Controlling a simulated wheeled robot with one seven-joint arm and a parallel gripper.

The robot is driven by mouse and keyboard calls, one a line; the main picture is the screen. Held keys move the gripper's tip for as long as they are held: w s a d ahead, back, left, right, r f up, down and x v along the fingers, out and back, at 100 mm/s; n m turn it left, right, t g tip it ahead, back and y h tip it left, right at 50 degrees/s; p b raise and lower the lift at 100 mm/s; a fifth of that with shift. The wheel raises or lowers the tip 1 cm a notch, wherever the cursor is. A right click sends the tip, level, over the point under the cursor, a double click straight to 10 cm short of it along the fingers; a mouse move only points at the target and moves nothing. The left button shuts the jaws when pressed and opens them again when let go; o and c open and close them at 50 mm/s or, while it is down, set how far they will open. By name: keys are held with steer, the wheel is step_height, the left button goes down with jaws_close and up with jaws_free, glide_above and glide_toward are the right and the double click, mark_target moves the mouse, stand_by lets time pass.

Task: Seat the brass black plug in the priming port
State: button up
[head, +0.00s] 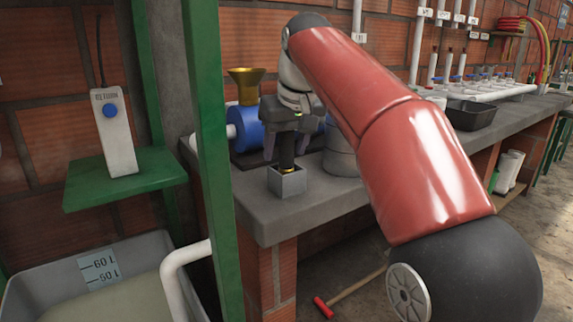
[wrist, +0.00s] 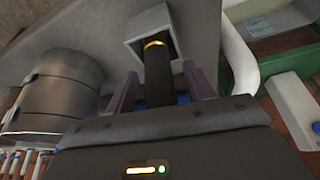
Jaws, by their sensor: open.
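The plug (head: 287,157) is a black cylinder with a brass band. It stands upright in a small square grey holder (head: 287,182) near the counter's front corner. My gripper (head: 286,146) is open above the holder, with one finger on each side of the plug. In the wrist view the plug (wrist: 157,72) lies between the fingers, with a gap visible on the left; contact on the right is unclear. A brass funnel (head: 246,84) tops a blue pump body (head: 247,130) behind my gripper to the left. I cannot make out the priming port's opening.
A green post (head: 206,130) rises in front of the counter. A metal pot (wrist: 55,95) stands close beside my gripper. A black tray (head: 472,115) is farther right. A handset (head: 115,135) stands on a green shelf (head: 120,190), with a water tank (head: 120,282) below.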

steer(key=shift+x, duration=0.8)
steer(key=shift+r, duration=0.1)
steer(key=shift+c, duration=0.2)
steer(key=c, duration=1.1)
steer(key=shift+o, duration=0.2)
steer(key=shift+r, duration=0.1)
